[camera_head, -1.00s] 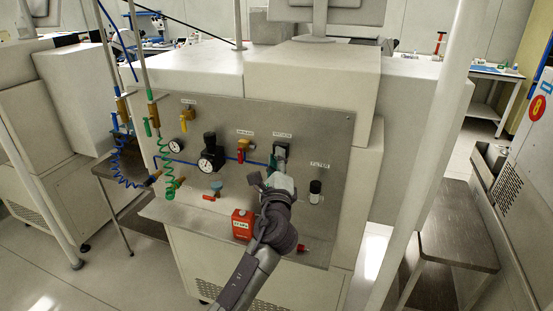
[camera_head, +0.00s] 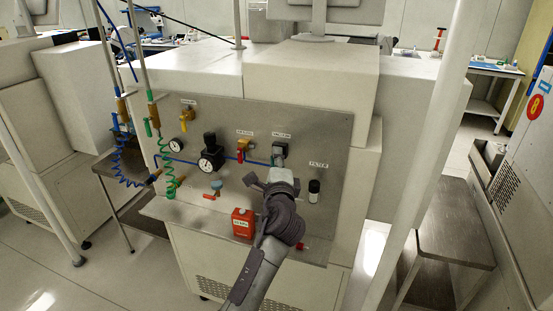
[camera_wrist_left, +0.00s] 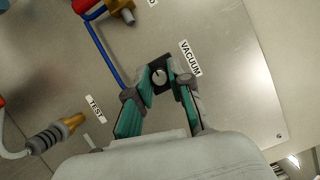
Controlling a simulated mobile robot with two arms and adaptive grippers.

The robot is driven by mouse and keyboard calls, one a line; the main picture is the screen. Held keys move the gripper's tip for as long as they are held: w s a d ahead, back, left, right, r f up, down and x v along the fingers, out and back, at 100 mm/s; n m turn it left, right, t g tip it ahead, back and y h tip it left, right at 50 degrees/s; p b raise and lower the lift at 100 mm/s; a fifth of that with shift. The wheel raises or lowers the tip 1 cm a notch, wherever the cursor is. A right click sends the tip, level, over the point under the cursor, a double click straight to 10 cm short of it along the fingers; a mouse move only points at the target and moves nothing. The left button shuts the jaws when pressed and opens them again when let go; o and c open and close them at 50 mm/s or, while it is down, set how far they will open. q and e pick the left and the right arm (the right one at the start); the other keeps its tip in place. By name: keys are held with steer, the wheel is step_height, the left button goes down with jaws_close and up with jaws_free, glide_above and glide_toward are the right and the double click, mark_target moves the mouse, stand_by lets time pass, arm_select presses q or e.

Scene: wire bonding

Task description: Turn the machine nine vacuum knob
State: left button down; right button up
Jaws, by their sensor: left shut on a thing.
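The vacuum knob (camera_wrist_left: 160,76) is a small grey round knob on a dark square base, under the VACUUM label (camera_wrist_left: 190,58) in the left wrist view. My left gripper (camera_wrist_left: 161,72) reaches it with its green-padded fingers on either side, shut on it. In the head view the left gripper (camera_head: 279,163) is at the panel just below the VACUUM label (camera_head: 281,136), and its wrist and fingers hide most of the knob. The knob's exact angle is hard to read. My right gripper is not in view.
A white pole (camera_head: 425,130) stands right of the machine. Coiled hoses (camera_head: 166,150) hang at left.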

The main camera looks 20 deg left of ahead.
arm_select(q)
steer(key=c, duration=1.1)
jaws_free()
steer(key=shift+a, duration=0.1)
steer(key=shift+o, duration=0.2)
steer(key=v, duration=1.2)
